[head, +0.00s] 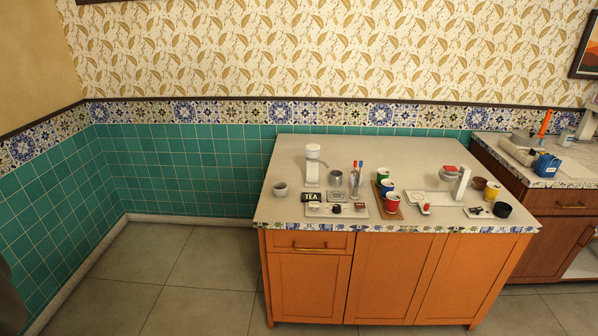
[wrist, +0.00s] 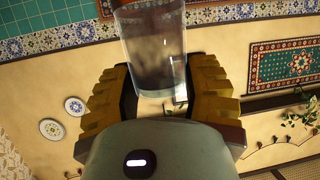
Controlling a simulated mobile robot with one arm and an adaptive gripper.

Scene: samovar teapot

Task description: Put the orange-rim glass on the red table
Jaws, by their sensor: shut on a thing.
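In the wrist view a clear glass (wrist: 152,45) stands between the two yellow-and-black fingers of my gripper (wrist: 160,88), which is shut on it. The glass is see-through, and its upper end runs out of the picture. I cannot make out an orange rim in this view. My gripper and the glass do not show in the head view. I see no red table in either view.
In the head view a counter with orange doors (head: 300,150) carries a TEA sign (head: 319,197), coloured cups (head: 389,189) and a white dispenser (head: 312,165). A brown cabinet (head: 555,200) stands at right. Tiled floor (head: 190,270) at left is clear.

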